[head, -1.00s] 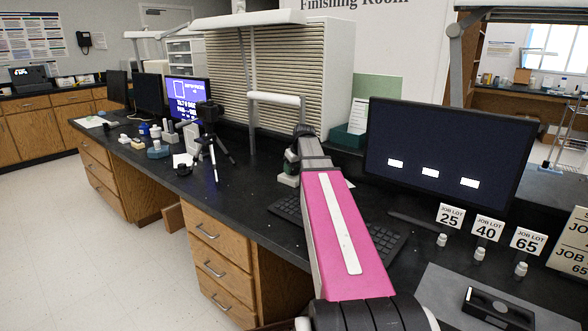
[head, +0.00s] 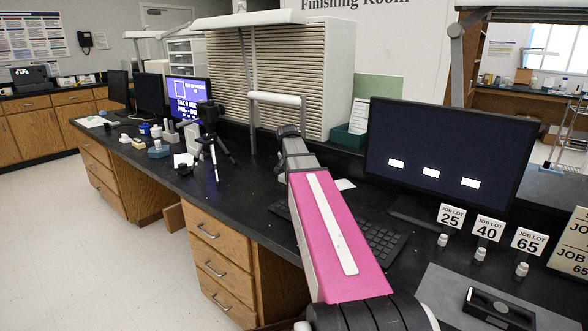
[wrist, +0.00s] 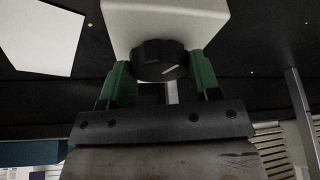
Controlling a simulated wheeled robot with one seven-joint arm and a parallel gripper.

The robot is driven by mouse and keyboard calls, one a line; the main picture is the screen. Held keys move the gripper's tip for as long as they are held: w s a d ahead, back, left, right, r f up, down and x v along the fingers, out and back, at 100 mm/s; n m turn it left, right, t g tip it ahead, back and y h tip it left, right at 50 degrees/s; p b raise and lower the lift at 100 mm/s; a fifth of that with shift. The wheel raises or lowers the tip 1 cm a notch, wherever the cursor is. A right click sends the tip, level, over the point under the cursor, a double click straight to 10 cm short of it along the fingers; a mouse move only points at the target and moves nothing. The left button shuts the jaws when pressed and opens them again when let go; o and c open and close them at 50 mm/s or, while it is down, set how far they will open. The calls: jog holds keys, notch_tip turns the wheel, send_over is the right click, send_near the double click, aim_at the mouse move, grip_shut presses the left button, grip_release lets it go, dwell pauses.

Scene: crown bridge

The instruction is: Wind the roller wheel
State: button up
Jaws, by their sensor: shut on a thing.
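In the wrist view, a black ribbed wheel (wrist: 160,60) sticks out of a white block-shaped housing (wrist: 165,18), and I take it to be the roller wheel. My gripper (wrist: 160,78) has its two green fingers on either side of the wheel, shut on it. A small light mark shows on the wheel's face. In the head view, my pink arm reaches over the dark bench, and its wrist end hides the gripper, the wheel and the housing.
A white paper (head: 345,184) lies right of my wrist; a keyboard (head: 382,242) is partly under my arm. A metal-framed lamp (head: 277,100) and a small tripod (head: 213,150) stand nearby. A large monitor (head: 445,155) and small bottles are to the right.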

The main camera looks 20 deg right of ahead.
jog(key=m+g+h, duration=0.1)
jog(key=m, duration=0.2)
jog(key=shift+a+m, duration=0.1)
jog(key=shift+m, duration=0.2)
jog(key=shift+m+g, duration=0.6)
jog(key=shift+m, duration=1.1)
jog(key=o, duration=0.9)
jog(key=v, duration=1)
jog(key=shift+a+r, duration=0.3)
jog(key=shift+a, duration=0.05)
